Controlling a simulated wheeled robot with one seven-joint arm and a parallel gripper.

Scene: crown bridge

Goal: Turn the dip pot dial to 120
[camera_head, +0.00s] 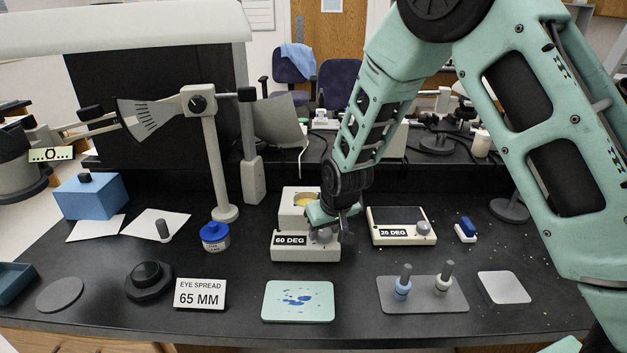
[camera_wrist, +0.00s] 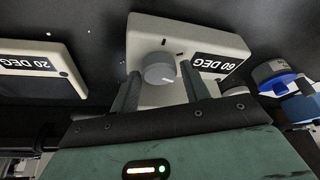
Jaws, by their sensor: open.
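The dip pot (camera_head: 305,256) is a cream box with yellow wax in its raised rear well and a "60 DEG" label on its sloped front. Its grey round dial (camera_wrist: 158,68) with a pale pointer mark shows in the wrist view, also at the front right of the pot in the head view (camera_head: 321,236). My gripper (camera_wrist: 159,73) is open, with one finger on each side of the dial. I cannot tell whether either finger touches it. In the head view my gripper (camera_head: 328,214) partly covers the pot's right side.
A blue-lidded jar (camera_head: 215,236) and a lamp post stand left. A mixing slab (camera_head: 298,301), an "EYE SPREAD 65 MM" card (camera_head: 200,294) and a brush tray (camera_head: 424,302) lie in front.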

